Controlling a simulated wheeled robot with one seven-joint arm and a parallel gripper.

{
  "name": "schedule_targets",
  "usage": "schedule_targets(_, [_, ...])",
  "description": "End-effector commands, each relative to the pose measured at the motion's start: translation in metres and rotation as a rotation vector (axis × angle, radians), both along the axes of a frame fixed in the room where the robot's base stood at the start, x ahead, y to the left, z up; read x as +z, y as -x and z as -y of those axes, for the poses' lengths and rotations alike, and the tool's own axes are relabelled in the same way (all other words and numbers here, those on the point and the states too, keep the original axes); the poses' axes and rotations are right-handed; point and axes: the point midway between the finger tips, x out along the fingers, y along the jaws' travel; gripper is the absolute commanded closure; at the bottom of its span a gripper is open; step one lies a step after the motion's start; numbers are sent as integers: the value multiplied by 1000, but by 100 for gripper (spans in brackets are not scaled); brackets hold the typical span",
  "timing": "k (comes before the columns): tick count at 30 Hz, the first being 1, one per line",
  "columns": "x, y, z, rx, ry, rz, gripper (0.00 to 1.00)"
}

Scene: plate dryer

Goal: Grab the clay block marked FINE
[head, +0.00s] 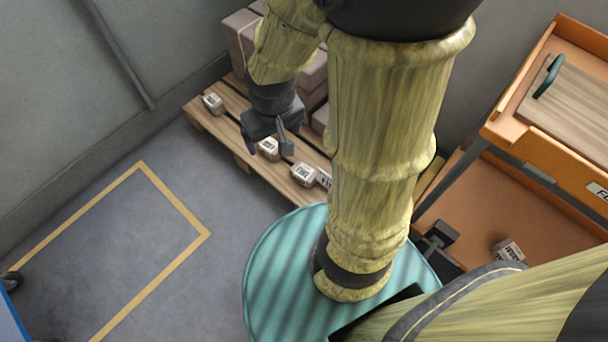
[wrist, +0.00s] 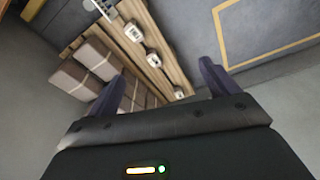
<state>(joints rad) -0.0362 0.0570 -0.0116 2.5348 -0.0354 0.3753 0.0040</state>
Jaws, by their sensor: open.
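Small pale clay blocks with dark-lettered labels lie in a row along the front of a wooden pallet. In the head view one block (head: 213,102) is at the far left, one (head: 268,148) is beside my gripper's fingers, and one (head: 303,174) is to the right. Another (head: 323,180) is partly hidden by my arm. The lettering is too small to tell surely which reads FINE. My gripper (head: 277,150) is open and empty, over the pallet's front edge. The wrist view shows three blocks (wrist: 154,60) beyond the open fingers (wrist: 163,82).
Large brown wrapped blocks (head: 240,42) are stacked on the pallet (head: 200,122) behind the row. An orange cart (head: 462,185) stands at the right, with another labelled block (head: 508,250) on its lower shelf. The yellow-marked floor (head: 120,250) at the left is clear.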

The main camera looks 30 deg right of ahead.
Motion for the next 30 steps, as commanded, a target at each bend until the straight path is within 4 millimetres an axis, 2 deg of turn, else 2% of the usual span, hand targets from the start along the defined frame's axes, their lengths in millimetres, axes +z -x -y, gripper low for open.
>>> schedule_targets(1, [-18,-2,-4,32,13,-39,3])
schedule_targets(2, [-26,-3,-5,53,23,-63,0])
schedule_targets(13, [-151,-9,-23,382,239,-415,0])
schedule_targets(23, [-260,-10,-24,679,537,-688,0])
schedule_targets(30, [-333,-15,-19,890,814,-848,0])
